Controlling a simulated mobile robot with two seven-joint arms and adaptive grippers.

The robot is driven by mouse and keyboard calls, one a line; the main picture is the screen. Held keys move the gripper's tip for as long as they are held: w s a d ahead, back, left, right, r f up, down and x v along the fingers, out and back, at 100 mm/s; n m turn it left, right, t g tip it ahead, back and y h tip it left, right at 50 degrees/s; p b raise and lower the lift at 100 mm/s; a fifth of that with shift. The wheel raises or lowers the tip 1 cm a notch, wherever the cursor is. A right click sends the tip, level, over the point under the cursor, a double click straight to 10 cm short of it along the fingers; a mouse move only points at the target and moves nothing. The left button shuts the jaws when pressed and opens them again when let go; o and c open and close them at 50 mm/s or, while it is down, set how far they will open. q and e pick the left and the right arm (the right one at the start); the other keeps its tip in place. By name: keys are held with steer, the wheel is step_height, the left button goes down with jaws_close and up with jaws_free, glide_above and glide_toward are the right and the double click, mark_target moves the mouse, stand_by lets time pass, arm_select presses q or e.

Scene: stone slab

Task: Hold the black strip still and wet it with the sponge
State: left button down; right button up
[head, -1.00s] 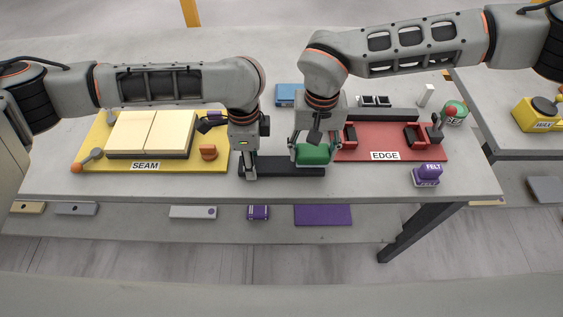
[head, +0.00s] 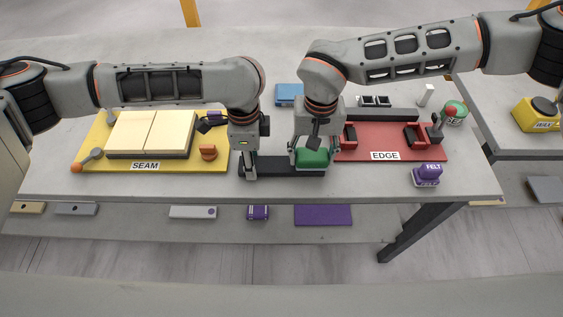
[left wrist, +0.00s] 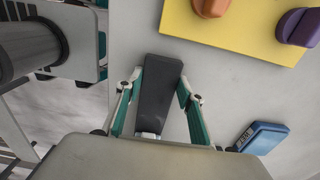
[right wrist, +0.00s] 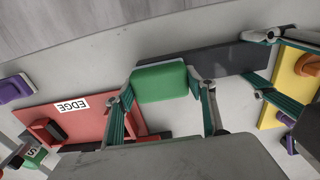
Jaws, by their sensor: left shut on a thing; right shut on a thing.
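The black strip (head: 277,167) lies on the stone slab at the front, between the yellow mat and the red mat. My left gripper (head: 250,172) is shut on the strip near its left end. In the left wrist view the strip (left wrist: 158,88) lies between its fingers. My right gripper (head: 314,153) is shut on the green sponge (head: 311,160), over the strip's right end. In the right wrist view the sponge (right wrist: 161,83) hides that end of the strip (right wrist: 228,62). I cannot tell if sponge and strip touch.
The yellow SEAM mat (head: 188,166) with cream blocks (head: 150,132) is at left. The red EDGE mat (head: 432,145) with red clamps is at right. A purple FELT block (head: 427,175) stands at front right. A blue box (head: 288,93) is behind. A shelf (head: 370,219) runs below.

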steer(key=shift+f, duration=0.25)
steer(key=shift+a, duration=0.1)
steer(key=shift+s+a+f, duration=0.15)
steer(key=shift+a, duration=2.3)
steer(key=shift+d+r, duration=0.2)
steer(key=shift+d, duration=2.45)
steer(key=shift+a+f, duration=0.15)
steer(key=shift+a, duration=2.55)
steer(key=shift+r, duration=0.2)
